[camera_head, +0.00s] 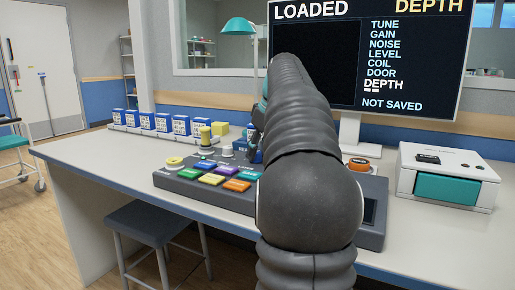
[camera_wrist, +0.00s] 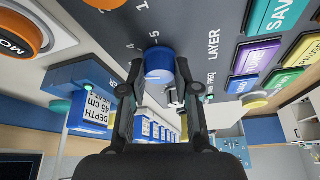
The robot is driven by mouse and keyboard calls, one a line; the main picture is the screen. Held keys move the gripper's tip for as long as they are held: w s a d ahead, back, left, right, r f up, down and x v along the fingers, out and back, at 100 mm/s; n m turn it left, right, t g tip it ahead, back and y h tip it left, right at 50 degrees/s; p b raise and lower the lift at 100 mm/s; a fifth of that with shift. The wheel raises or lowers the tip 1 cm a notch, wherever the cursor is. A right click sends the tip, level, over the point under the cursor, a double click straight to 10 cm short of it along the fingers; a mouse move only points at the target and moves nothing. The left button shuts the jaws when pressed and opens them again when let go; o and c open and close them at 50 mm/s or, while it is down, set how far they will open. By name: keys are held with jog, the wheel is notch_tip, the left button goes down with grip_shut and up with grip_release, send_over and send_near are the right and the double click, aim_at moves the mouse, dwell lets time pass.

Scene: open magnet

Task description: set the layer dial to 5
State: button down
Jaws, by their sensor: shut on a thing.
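The layer dial is a round blue knob (camera_wrist: 160,62) on the dark grey console (camera_wrist: 200,22), seen in the wrist view beside the printed word LAYER. Digits are printed around it, and a 5 shows just above it in the picture. My gripper (camera_wrist: 160,88) has one finger on each side of the knob and is shut on it. I cannot tell clearly which digit the knob's mark faces. In the head view my arm hides the dial and most of my gripper; the console (camera_head: 177,187) shows to its left.
A monitor (camera_head: 414,95) reads LOADED, DEPTH and NOT SAVED. Coloured buttons, including a purple one (camera_wrist: 257,57), sit near the dial. A row of blue-and-white boxes (camera_head: 163,122) stands behind the console. A white box with a teal front (camera_head: 448,188) stands at the right.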

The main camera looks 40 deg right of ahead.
jog(key=m+h+p, duration=0.1)
jog(key=m, duration=0.1)
jog(key=m+p, duration=0.1)
jog(key=m, duration=0.1)
jog(key=shift+a+r+m+h, duration=0.1)
jog(key=shift+a+m+h, duration=0.05)
jog(key=shift+m+h, duration=0.2)
jog(key=m+g+h+p, duration=0.1)
jog(key=m+p, duration=0.1)
jog(key=m, duration=0.1)
jog(key=shift+a+m, duration=0.1)
jog(key=shift+m, duration=0.15)
jog(key=m+h+p, duration=0.1)
jog(key=m, duration=0.1)
jog(key=m+g+h+p, duration=0.1)
jog(key=m, duration=0.2)
jog(key=shift+w+p, duration=0.15)
jog(key=shift+p, duration=0.2)
jog(key=shift+m+g+p, duration=0.7)
jog(key=shift+m+g, duration=0.1)
jog(key=shift+m, duration=0.9)
jog(key=shift+h, duration=0.25)
jog(key=c, duration=0.8)
grip_release()
jog(key=shift+m, duration=0.3)
jog(key=shift+c, duration=0.2)
